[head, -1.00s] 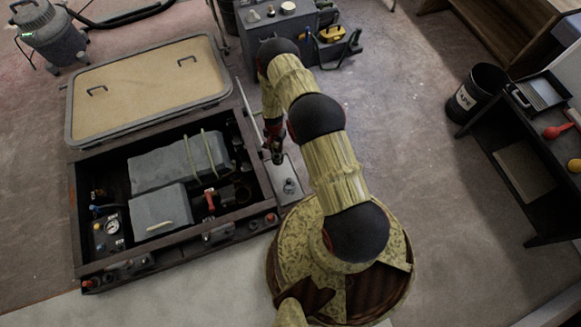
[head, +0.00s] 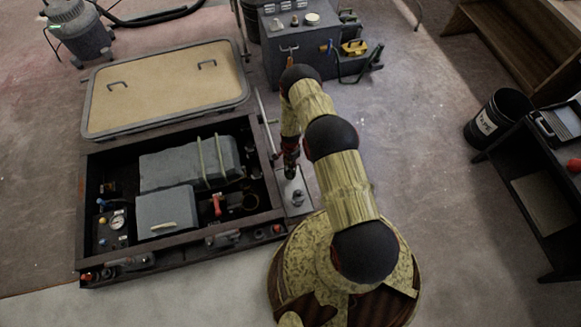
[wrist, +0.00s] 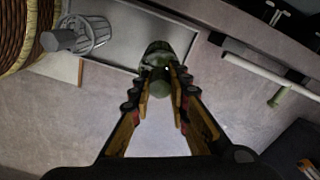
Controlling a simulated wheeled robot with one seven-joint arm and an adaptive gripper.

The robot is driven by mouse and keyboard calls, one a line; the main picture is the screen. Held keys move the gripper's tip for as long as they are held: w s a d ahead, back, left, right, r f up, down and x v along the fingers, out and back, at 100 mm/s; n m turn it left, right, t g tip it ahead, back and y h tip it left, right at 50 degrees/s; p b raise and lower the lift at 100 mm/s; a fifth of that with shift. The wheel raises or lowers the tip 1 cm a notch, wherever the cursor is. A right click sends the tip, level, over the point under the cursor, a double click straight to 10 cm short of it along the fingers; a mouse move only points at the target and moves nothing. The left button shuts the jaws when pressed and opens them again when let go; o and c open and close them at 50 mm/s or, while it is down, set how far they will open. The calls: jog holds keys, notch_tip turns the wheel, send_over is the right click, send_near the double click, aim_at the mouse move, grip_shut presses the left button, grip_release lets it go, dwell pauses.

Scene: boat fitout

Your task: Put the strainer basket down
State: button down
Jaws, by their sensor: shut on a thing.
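My gripper (wrist: 160,92) is shut on a dark, mottled green, rounded thing, which I take for the strainer basket (wrist: 157,58). It sits between the fingertips in the wrist view, in front of the edge of a grey tray (wrist: 125,28). Whether it touches the tray is not clear. In the head view my gripper (head: 290,168) is at the far end of the tray (head: 304,208), beside the open floor locker; the basket is too small to make out there. A grey ribbed metal cylinder (wrist: 97,33) with a hexagonal end is on the tray.
The open locker (head: 180,238) with grey boxes, a gauge and fittings lies left of the tray. Its hatch lid (head: 165,88) lies behind it. A pale rod (wrist: 262,75) is right of the tray. A black bin (head: 494,118) and bench stand right. Floor between is clear.

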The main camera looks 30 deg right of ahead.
aim_at(290, 169)
jog(key=shift+f+b, duration=0.4)
jog(key=shift+f, duration=1.2)
jog(key=c, duration=1.7)
grip_release()
jog(key=shift+r, duration=0.1)
